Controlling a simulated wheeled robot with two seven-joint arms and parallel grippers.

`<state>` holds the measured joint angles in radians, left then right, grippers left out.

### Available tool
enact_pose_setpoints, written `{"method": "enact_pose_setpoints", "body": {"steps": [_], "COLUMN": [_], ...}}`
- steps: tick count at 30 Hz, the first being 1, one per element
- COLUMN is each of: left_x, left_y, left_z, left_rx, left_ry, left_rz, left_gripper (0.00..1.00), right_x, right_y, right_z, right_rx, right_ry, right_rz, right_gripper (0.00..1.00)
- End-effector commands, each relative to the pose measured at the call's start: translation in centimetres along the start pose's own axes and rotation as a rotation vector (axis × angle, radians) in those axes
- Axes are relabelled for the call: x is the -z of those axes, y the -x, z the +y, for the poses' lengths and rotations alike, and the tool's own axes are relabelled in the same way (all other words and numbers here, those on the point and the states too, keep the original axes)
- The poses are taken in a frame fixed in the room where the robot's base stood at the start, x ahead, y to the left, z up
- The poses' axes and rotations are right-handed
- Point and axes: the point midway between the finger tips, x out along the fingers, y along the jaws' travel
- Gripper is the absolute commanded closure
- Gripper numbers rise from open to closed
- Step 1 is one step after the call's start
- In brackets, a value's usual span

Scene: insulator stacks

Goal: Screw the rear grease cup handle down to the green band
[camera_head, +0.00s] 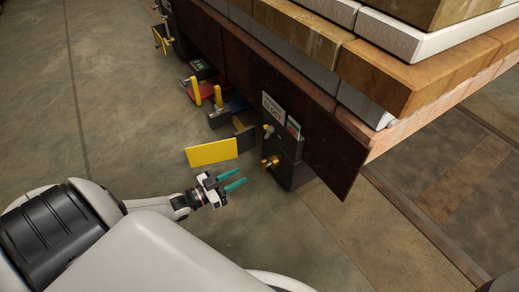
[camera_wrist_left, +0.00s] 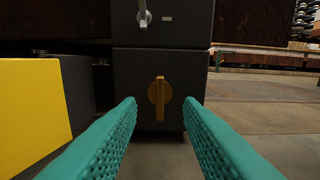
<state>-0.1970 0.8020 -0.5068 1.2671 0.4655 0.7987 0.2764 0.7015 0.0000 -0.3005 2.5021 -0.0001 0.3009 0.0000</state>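A dark box (camera_head: 288,150) stands under the brown plate at the edge of the stack. Low on its face is a gold handle (camera_head: 269,162); it also shows in the left wrist view (camera_wrist_left: 159,92), its bar upright on a round base. A second, smaller handle (camera_head: 268,130) sits above it and looks silver in the left wrist view (camera_wrist_left: 144,16). My left gripper (camera_head: 243,176) is open, with teal fingers pointing at the box. In the left wrist view the gold handle shows between the fingertips, beyond them and untouched. I cannot make out a green band on the handle.
A yellow panel (camera_head: 211,152) stands just left of the box, close to my left gripper. Farther back are red and blue parts with yellow levers (camera_head: 218,97). Large stacked blocks (camera_head: 400,60) overhang on the right. The concrete floor (camera_head: 120,130) at left is clear.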

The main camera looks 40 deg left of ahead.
Motion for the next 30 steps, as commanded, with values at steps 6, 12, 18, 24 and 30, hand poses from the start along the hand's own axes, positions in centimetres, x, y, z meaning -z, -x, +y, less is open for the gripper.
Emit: {"method": "enact_pose_setpoints", "body": {"steps": [6,12,18,24,30], "left_x": [0.5,0.4,0.2,0.1,0.1], "left_y": [-4.7,-7.8,-9.1,-9.2,-9.2], "left_z": [0.0,0.0,0.0,0.0,0.0], "left_rx": [0.001,0.001,0.000,0.000,0.000], "left_ry": [-0.001,-0.001,-0.001,0.000,0.000], "left_rz": [-0.004,-0.002,0.002,0.003,0.002], "left_gripper": [0.67,0.67,0.67,0.67,0.87], "right_x": [-0.8,-1.3,-1.5,-1.4,-1.4], "right_y": [2.6,4.0,4.4,4.4,4.4], "right_z": [0.5,0.8,0.9,0.9,0.9], "right_rx": [0.000,0.000,0.000,0.000,0.000], "right_ry": [0.000,0.000,0.000,0.000,0.000], "right_rz": [0.003,0.003,0.003,0.003,0.003], "right_gripper": [1.00,1.00,1.00,1.00,1.00]}}
